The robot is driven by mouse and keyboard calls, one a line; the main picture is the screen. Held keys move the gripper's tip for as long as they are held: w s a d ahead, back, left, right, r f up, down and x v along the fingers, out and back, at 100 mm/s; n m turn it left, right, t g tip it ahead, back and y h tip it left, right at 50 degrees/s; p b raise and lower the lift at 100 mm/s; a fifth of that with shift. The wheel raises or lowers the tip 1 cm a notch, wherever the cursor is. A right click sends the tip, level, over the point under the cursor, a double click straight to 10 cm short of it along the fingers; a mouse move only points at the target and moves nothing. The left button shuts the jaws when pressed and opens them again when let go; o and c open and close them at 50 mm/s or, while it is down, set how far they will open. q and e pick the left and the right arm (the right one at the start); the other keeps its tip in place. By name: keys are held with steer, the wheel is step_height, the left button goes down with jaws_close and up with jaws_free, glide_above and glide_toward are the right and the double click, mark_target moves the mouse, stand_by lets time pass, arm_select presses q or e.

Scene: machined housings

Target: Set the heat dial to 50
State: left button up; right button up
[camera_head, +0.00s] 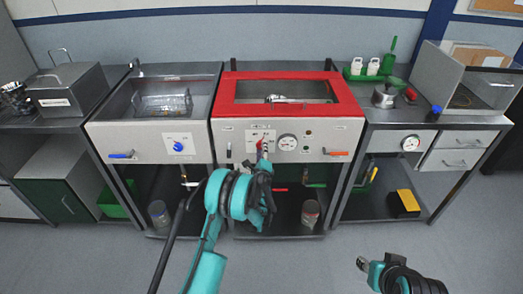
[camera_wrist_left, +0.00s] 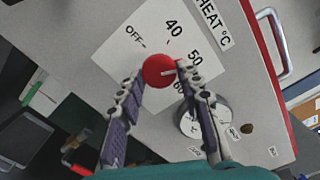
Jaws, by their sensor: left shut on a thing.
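The heat dial is a round red knob (camera_wrist_left: 158,71) on a white scale plate (camera_wrist_left: 118,48) marked OFF, 40, 50 and 60, under a "HEAT °C" label (camera_wrist_left: 212,22). My left gripper (camera_wrist_left: 160,76) is shut on the knob, one finger on each side. The knob's white pointer line faces the right finger, roughly between the 50 and 60 numerals; that finger partly covers the scale there. In the head view, my left gripper (camera_head: 263,150) reaches the front of the red-framed unit (camera_head: 229,110) and largely hides the dial. My right gripper (camera_head: 364,264) is low at the right, apart from everything.
A round gauge (camera_head: 287,142) sits just right of the dial. A red-handled lever (camera_head: 336,153) is further right. The left unit has a blue knob (camera_head: 178,146) and a blue-handled lever (camera_head: 121,155). Open floor lies in front.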

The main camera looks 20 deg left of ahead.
arm_select(q)
steer(key=shift+m, duration=0.3)
stand_by(0.4)
steer(key=o, duration=1.1)
steer(key=v, duration=0.7)
steer(key=shift+s+d, duration=0.1)
steer(key=shift+s, duration=0.15)
